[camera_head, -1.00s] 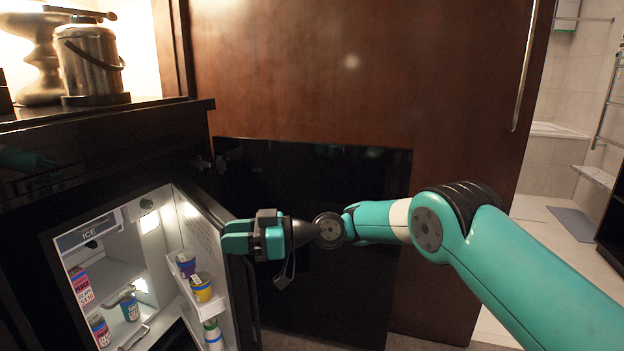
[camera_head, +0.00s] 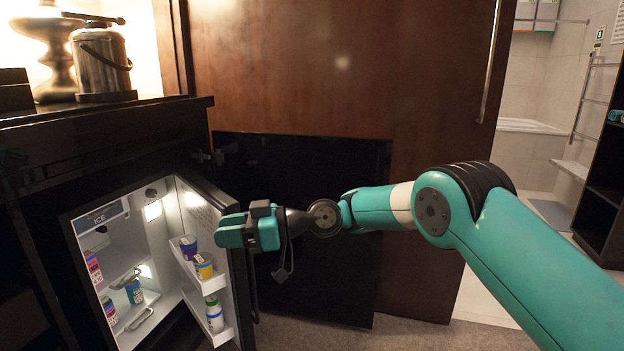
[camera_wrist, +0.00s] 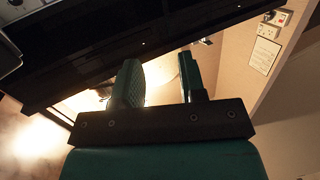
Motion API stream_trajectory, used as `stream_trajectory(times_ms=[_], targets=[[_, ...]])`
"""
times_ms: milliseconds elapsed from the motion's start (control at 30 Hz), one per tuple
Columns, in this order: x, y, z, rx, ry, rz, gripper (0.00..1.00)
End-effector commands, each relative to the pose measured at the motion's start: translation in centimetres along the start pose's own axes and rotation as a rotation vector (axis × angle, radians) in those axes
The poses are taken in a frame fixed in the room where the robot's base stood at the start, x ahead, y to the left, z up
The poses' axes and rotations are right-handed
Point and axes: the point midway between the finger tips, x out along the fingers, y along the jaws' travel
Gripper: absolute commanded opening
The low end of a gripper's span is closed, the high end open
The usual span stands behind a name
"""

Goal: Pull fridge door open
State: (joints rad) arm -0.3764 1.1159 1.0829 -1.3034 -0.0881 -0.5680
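The fridge (camera_head: 118,270) is at the lower left of the head view. Its door (camera_head: 236,262) stands ajar, swung out to the right, with the lit inside and the door shelves showing. My gripper (camera_head: 218,236) is at the door's upper free edge and overlaps it in the head view. I cannot tell whether it touches the door. In the wrist view my gripper (camera_wrist: 160,82) has its two fingers apart, with nothing visibly held between them. The outer face of the door is mostly hidden.
Jars and tubs (camera_head: 203,265) sit on the door shelves, and cans (camera_head: 133,291) stand inside. A dark counter (camera_head: 165,107) above the fridge bears a metal ice bucket (camera_head: 102,62). A black panel (camera_head: 310,270) and brown wooden door (camera_head: 330,60) are behind my arm. Open floor (camera_head: 400,335) lies below.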

Motion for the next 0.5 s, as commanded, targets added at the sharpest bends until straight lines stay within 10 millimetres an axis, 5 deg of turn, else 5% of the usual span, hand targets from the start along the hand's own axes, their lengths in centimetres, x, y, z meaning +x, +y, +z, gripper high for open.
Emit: stream_trajectory(times_ms=[333,500], targets=[[-2.9,-1.8,-2.9,0.096,-0.182,0.066,0.38],[-6.3,-4.7,-4.5,0.197,-0.334,0.138,0.38]])
